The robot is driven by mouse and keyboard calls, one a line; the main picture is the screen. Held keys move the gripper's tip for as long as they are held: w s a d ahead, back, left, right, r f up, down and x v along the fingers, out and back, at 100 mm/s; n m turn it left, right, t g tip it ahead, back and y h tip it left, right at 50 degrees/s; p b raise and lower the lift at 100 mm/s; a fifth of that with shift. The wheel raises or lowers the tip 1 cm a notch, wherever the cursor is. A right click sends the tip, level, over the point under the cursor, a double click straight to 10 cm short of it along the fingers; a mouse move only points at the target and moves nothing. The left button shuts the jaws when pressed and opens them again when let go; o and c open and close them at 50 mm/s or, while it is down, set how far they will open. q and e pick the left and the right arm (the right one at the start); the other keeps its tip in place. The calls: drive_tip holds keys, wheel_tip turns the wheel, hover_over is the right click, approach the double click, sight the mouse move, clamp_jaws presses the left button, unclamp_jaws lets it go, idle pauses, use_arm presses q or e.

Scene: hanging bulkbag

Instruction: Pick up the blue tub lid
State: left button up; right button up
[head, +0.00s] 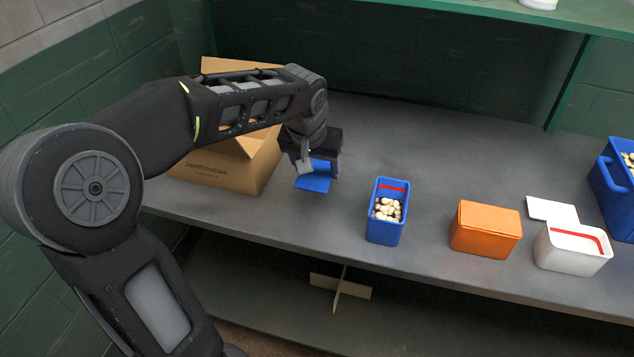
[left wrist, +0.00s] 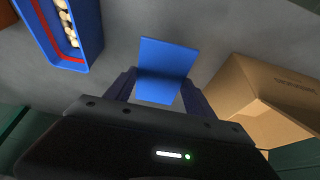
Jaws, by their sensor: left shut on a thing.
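The blue tub lid (head: 313,178) is a flat blue plate. My left gripper (head: 310,161) is shut on it, near the cardboard box on the grey shelf. In the left wrist view the lid (left wrist: 165,65) sticks out from between the two fingers (left wrist: 158,88). I cannot tell whether the lid still touches the shelf. The open blue tub (head: 386,212) stands right of the gripper, with pale round pieces and a red line inside; it also shows at the upper left of the left wrist view (left wrist: 85,25). My right gripper is not in view.
An open cardboard box (head: 215,171) stands close behind and left of the gripper. An orange lidded tub (head: 485,230), a white open tub (head: 572,249), a white lid (head: 551,209) and a larger blue container (head: 609,192) stand to the right. The shelf (head: 430,140) behind the tubs is clear.

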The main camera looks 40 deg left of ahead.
use_arm(q)
drive_tip(key=shift+r, duration=0.7)
drive_tip(key=shift+a, duration=0.1)
